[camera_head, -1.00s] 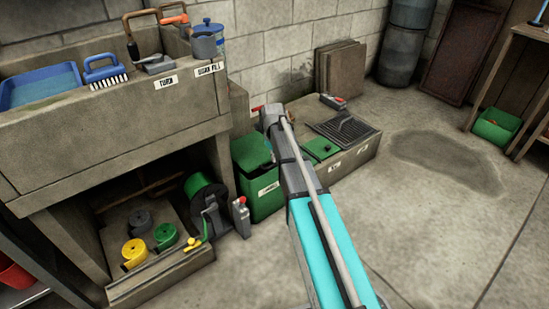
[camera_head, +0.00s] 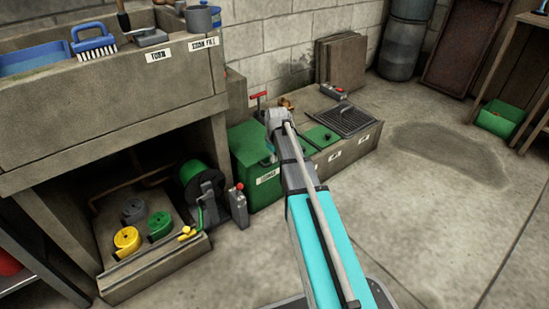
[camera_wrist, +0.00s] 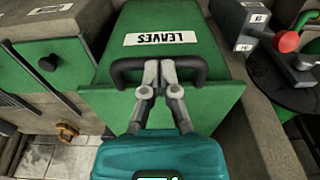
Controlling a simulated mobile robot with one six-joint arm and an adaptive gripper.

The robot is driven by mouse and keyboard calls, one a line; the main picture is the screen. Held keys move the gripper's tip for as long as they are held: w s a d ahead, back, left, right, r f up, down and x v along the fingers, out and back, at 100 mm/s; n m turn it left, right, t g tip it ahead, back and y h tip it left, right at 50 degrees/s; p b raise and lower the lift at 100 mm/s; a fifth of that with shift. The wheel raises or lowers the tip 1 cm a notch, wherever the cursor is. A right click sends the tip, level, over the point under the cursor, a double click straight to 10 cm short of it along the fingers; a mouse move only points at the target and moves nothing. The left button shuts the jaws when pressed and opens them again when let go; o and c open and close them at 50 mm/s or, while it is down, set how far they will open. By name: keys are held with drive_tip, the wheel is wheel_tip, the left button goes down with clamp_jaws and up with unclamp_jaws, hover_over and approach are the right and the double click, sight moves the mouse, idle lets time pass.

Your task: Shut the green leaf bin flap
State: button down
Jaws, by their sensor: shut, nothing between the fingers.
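The green leaf bin (camera_head: 265,190) stands on the floor beside the concrete bench in the head view, partly behind my arm. In the wrist view its green face carries an upside-down LEAVES label (camera_wrist: 160,39). The green flap (camera_wrist: 215,103) shows at the near side of that face, with a black bar handle (camera_wrist: 128,66) along its edge. How far the flap stands open is hard to tell. My gripper (camera_wrist: 159,68) is shut and empty, its fingertips together at the middle of the handle and overlapping it in the picture. Whether they touch it is unclear.
A green-fronted unit with a round knob (camera_wrist: 48,62) stands close on the left in the wrist view. A grey device with a red knob (camera_wrist: 288,42) is close on the right. A concrete block with a drain grate (camera_head: 348,120) adjoins the bin. Open floor (camera_head: 420,220) lies right.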

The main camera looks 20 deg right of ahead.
drive_tip(key=shift+s+d+f, duration=0.15)
drive_tip(key=shift+s+d, duration=0.05)
drive_tip(key=shift+s, duration=0.05)
idle(0.3)
drive_tip(key=shift+r, duration=0.2)
wheel_tip(320, 180, up, 14)
drive_tip(key=s+p, duration=0.2)
drive_tip(key=p, duration=1.2)
drive_tip(key=shift+d+f, duration=0.2)
drive_tip(key=shift+f, duration=0.05)
drive_tip(key=s+a+r+m+p, duration=0.1)
drive_tip(key=s+a+r+p, duration=0.1)
drive_tip(key=s+a, duration=0.3)
drive_tip(key=s+a+r+m+g+p, duration=0.1)
drive_tip(key=s+a+r+m+p, duration=0.15)
drive_tip(key=s, duration=0.55)
drive_tip(key=s+a+r+p, duration=0.3)
drive_tip(key=s, duration=0.3)
wheel_tip(320, 180, up, 37)
drive_tip(key=p, duration=3.7)
drive_tip(key=shift+w+a, duration=0.15)
drive_tip(key=shift+w, duration=0.1)
